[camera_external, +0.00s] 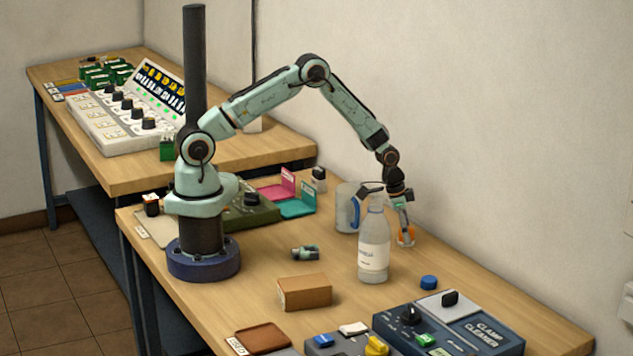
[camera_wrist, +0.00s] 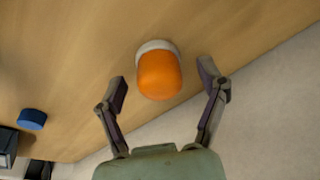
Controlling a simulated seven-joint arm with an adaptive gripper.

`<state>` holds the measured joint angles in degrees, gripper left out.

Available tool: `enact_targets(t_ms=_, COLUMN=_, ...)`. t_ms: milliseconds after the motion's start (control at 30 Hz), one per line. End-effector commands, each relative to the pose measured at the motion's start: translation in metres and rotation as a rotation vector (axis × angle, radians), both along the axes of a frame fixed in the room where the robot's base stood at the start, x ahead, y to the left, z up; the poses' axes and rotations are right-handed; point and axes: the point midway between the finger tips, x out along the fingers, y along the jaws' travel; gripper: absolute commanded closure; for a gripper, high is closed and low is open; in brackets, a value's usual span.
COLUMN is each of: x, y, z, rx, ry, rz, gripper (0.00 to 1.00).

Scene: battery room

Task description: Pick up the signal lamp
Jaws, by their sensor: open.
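The signal lamp (camera_wrist: 159,75) has an orange dome on a pale round base. In the wrist view it lies between the open fingers of my gripper (camera_wrist: 162,83), touching neither finger, with wood table visible around it. In the external view the lamp (camera_external: 407,236) shows as a small orange patch on the table behind the bottle, partly hidden by my gripper (camera_external: 388,200). My gripper is open and empty, pointing down close above the lamp.
A clear bottle (camera_external: 373,250) stands just in front of my gripper, and a clear mug (camera_external: 347,208) stands left of it. A blue cap (camera_external: 429,282) lies to the right. A cardboard box (camera_external: 304,293) and a clamp cleaner unit (camera_external: 450,330) are nearer. The wall is close behind.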

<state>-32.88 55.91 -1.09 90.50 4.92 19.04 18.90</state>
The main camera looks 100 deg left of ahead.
Motion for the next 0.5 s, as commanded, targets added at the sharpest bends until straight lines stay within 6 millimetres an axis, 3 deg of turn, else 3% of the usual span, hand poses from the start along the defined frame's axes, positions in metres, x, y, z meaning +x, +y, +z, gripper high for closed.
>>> enact_targets(t_ms=200, x=0.0004, y=0.0, z=-0.0003, rx=0.0, ry=-0.001, rz=-0.001, gripper=0.27)
enact_targets(t_ms=400, x=0.0002, y=-0.0001, z=-0.0003, rx=0.0, ry=0.0, rz=-0.001, gripper=0.9)
enact_targets(t_ms=433, x=0.0002, y=-0.0001, z=-0.0003, rx=0.0, ry=0.0, rz=-0.001, gripper=0.96)
enact_targets(t_ms=500, x=0.0, y=-0.0002, z=-0.0004, rx=0.0, ry=0.0, rz=-0.001, gripper=0.96)
